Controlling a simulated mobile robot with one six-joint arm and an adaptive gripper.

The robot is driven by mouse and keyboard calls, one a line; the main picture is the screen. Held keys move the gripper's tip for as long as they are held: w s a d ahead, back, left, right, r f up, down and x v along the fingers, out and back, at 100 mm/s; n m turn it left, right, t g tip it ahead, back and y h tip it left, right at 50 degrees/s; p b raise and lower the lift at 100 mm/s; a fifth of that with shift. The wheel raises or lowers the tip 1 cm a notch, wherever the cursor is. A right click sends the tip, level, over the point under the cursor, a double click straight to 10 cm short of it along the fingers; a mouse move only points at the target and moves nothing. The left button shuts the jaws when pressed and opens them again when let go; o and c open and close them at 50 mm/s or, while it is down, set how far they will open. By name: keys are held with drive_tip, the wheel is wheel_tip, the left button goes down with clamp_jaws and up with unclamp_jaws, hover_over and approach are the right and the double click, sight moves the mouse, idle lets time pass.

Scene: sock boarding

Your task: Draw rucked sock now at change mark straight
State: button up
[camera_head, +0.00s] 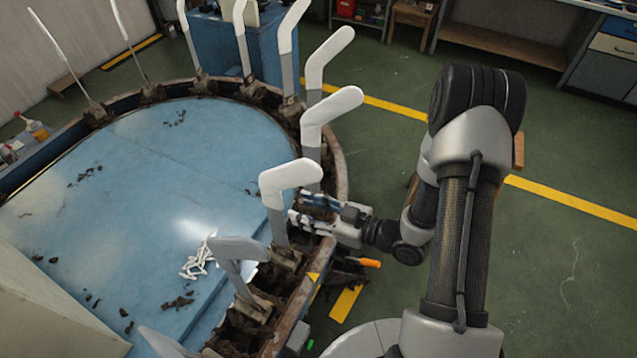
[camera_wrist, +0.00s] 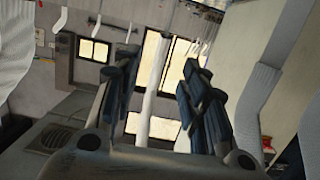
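A white sock (camera_head: 290,174) sits on the upper part of an upright bent form near the front right of the round blue machine. The grey leg of the form (camera_head: 277,222) is bare below it. I cannot make out folds in the fabric. My gripper (camera_head: 300,207) is just right of this leg, pointing left, below the sock's cuff. In the wrist view my gripper (camera_wrist: 159,60) is open, and a narrow pale upright strip (camera_wrist: 150,85) shows between the fingers. I cannot tell whether the fingers touch it. A yellow triangular mark (camera_head: 314,278) is on the rim nearby.
Other forms with white socks stand around the rim, one close behind (camera_head: 330,105). A bare grey form (camera_head: 238,250) stands in front. Several small white pieces (camera_head: 198,260) lie on the blue top (camera_head: 130,210). An orange-handled tool (camera_head: 368,262) is below my gripper.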

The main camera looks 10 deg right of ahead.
sight(282, 202)
drive_tip(key=shift+y, duration=0.4)
drive_tip(key=shift+r+x, duration=0.2)
drive_tip(key=shift+x, duration=4.2)
drive_tip(key=shift+c, duration=0.5)
clamp_jaws()
drive_tip(key=shift+f+b, duration=0.1)
drive_tip(key=shift+b, duration=0.2)
drive_tip(key=shift+o, duration=0.5)
unclamp_jaws()
drive_tip(key=shift+d, duration=0.1)
